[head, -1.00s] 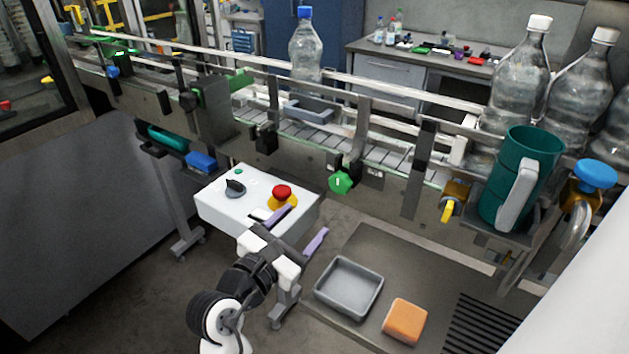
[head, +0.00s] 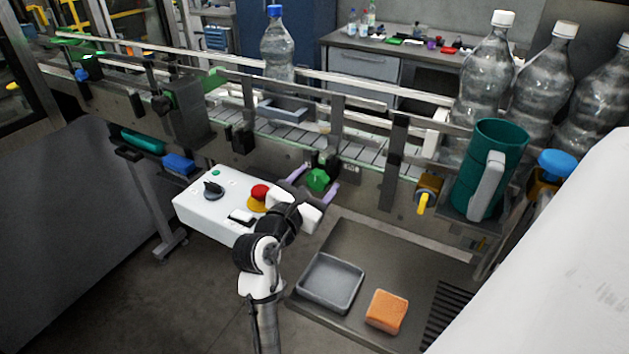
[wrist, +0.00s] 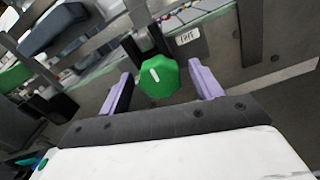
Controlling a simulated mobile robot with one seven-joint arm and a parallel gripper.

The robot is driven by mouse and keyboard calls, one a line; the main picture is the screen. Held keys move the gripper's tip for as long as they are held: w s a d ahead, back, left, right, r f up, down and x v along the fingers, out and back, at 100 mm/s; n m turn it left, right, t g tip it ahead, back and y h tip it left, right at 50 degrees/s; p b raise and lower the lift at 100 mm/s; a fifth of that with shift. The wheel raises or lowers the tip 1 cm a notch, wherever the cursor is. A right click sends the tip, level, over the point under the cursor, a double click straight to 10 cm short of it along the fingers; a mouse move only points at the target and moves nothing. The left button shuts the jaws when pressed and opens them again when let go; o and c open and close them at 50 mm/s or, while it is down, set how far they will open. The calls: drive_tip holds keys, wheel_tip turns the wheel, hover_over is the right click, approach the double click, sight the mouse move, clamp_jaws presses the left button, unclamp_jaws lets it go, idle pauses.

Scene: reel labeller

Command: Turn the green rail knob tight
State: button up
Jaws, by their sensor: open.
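The green rail knob (head: 317,180) sits on the front of the conveyor rail, below a black clamp block. My gripper (head: 315,183) is open, with one lilac finger on each side of the knob. In the wrist view the fingers of my gripper (wrist: 160,88) stand to the left and right of the knob, with a visible gap on each side.
A white control box (head: 215,205) with a red stop button (head: 259,192) stands just left of my gripper. A grey tray (head: 330,283) and orange sponge (head: 386,311) lie below.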

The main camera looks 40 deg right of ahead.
drive_tip(key=c, duration=1)
drive_tip(key=shift+o, duration=0.2)
drive_tip(key=shift+m, duration=0.4)
drive_tip(key=m, duration=0.3)
drive_tip(key=shift+m, duration=0.4)
drive_tip(key=m, duration=0.4)
drive_tip(key=shift+f+m+b, duration=0.15)
drive_tip(key=shift+m+b, duration=0.15)
drive_tip(key=shift+b, duration=0.05)
drive_tip(key=m+b, duration=0.1)
drive_tip(key=m, duration=0.3)
drive_tip(key=shift+m+b, duration=1)
drive_tip(key=shift+m, duration=1.1)
